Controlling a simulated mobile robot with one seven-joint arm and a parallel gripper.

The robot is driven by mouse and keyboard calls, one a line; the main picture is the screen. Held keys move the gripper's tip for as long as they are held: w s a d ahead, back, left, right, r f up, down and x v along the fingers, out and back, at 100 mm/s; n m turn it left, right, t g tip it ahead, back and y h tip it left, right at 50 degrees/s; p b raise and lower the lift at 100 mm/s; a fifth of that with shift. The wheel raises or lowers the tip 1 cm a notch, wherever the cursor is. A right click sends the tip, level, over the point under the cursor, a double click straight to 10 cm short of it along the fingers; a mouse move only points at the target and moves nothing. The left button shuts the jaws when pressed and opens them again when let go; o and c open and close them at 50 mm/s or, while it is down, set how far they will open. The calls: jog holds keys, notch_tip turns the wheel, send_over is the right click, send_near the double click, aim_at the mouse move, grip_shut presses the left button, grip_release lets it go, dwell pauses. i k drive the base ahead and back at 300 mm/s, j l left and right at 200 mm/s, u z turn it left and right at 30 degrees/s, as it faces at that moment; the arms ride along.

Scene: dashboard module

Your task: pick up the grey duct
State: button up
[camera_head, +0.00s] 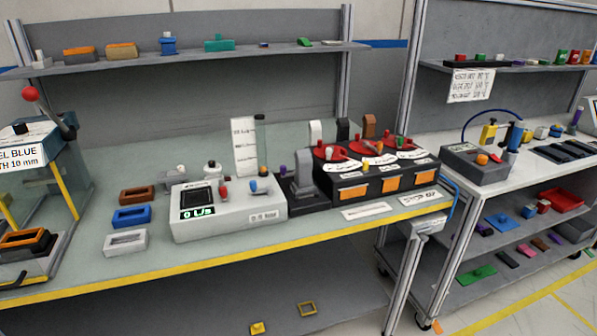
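No part is clearly marked as the grey duct. A dark grey upright piece with a wider foot (303,178) stands on the left bench, between the white instrument box (228,215) and the black unit with red dials (378,182). Behind the dials stand a light grey upright piece (315,132), a black one (342,129) and a brown one (368,126). I cannot tell which of these is the duct. A light grey hollow frame (125,242) lies at the bench's front left. My gripper is not in view.
Brown (138,195) and blue (131,217) frames lie behind the light grey frame. A press-like station (40,165) stands far left. A tall white card (244,147) rises behind the instrument box. A shelf (190,58) hangs above. Bare bench shows at front left.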

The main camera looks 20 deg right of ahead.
aim_at(303, 182)
jog(key=i+l+u, duration=0.1)
jog(key=u, duration=0.5)
jog(key=i+l+u, duration=0.1)
jog(key=l+u, duration=0.35)
jog(key=l, duration=0.6)
jog(key=l+u, duration=0.15)
jog(key=l, duration=1.55)
jog(key=i, duration=0.05)
